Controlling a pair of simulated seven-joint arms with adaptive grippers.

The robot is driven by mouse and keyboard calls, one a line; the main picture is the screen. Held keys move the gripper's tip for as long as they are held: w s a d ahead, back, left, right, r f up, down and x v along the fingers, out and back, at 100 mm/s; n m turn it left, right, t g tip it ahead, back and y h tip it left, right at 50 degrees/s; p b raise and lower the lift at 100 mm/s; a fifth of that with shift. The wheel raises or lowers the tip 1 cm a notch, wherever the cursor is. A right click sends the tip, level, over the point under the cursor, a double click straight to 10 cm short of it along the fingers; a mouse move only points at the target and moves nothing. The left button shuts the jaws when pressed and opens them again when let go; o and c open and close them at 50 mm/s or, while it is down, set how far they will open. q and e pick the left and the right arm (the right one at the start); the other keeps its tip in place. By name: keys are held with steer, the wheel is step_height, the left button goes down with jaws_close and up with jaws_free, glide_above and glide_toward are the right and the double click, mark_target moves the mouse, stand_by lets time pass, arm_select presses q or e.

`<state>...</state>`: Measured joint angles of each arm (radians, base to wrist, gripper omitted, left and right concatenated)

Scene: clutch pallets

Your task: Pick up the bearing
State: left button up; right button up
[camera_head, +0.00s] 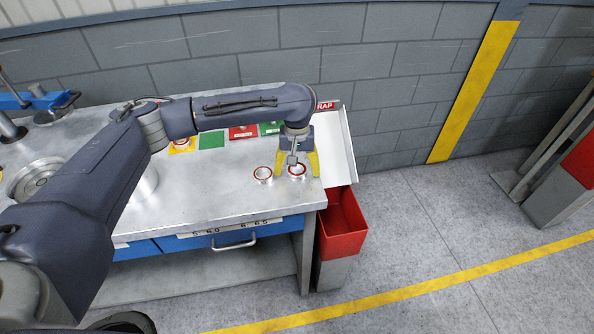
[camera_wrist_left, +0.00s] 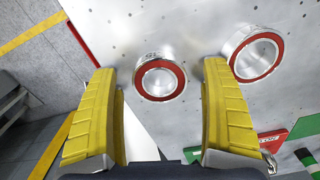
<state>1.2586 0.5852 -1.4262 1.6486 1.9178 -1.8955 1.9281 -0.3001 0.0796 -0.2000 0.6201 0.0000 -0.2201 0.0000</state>
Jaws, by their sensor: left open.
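Two silver bearings with red rings lie near the right end of the metal workbench (camera_head: 230,205). The right-hand bearing (camera_head: 297,174) is between the yellow fingers of my left gripper (camera_head: 297,168), which is open and points down over it. The other bearing (camera_head: 262,174) lies just left of the gripper. In the left wrist view, the first bearing (camera_wrist_left: 160,79) is centred between the spread fingers (camera_wrist_left: 159,72), with gaps on both sides. The second bearing (camera_wrist_left: 255,53) is beyond the right-hand finger there. My right gripper is not in view.
A red bin (camera_head: 342,222) stands below a pale chute (camera_head: 337,150) at the bench's right end. Green (camera_head: 212,140) and red (camera_head: 243,132) squares lie behind my arm. A blue drawer (camera_head: 215,236) is under the benchtop. The bench front is clear.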

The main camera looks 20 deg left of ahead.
arm_select(q)
steer(key=shift+c, duration=0.2)
steer(key=c, duration=1.5)
steer(key=shift+r, duration=0.1)
